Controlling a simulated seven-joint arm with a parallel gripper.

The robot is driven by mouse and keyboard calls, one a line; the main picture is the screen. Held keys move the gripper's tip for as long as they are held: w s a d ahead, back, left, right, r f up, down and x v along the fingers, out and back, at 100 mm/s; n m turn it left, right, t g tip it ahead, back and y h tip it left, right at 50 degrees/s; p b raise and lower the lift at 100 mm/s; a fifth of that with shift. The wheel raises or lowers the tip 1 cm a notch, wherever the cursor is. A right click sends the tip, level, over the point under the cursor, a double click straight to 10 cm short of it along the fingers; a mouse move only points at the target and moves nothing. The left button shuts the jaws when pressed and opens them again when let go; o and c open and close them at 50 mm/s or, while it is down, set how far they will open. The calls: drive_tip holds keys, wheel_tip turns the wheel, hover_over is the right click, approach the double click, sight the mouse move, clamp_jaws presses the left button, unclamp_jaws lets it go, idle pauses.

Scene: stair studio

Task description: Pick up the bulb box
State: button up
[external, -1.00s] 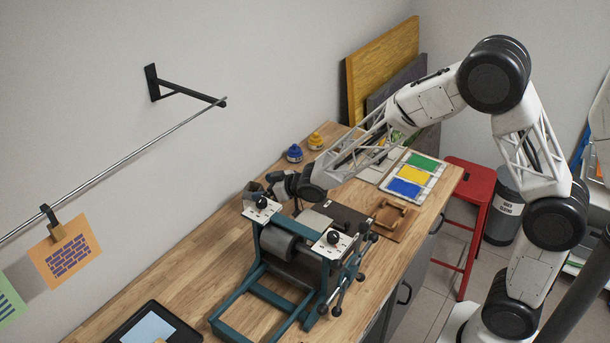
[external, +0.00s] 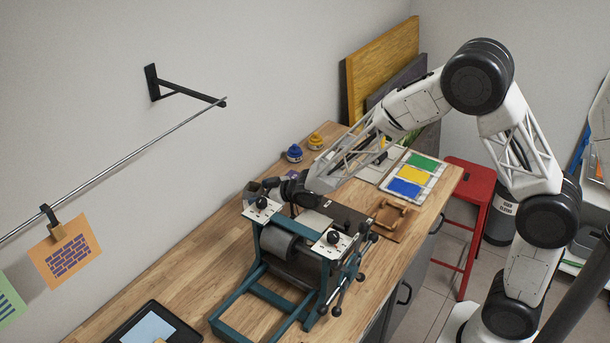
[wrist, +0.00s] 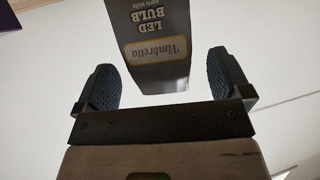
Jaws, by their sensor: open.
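The bulb box (wrist: 152,45) is a grey box with a pale label and "LED BULB" lettering, upside down in the wrist view. It lies between and beyond the two dark textured fingers of my gripper (wrist: 165,85). The fingers stand wide apart, with a visible gap on each side of the box. In the external view my gripper (external: 262,189) is low behind the teal press, on its wall side. A small dark box-like shape there may be the bulb box, but it is too small to tell.
The teal press (external: 258,280) with black knobs stands close in front of my gripper. Blue (external: 294,153) and yellow (external: 315,141) jars stand farther back.

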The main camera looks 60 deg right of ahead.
drive_tip(key=shift+x, duration=1.7)
drive_tip(key=shift+c, duration=0.2)
drive_tip(key=c, duration=1)
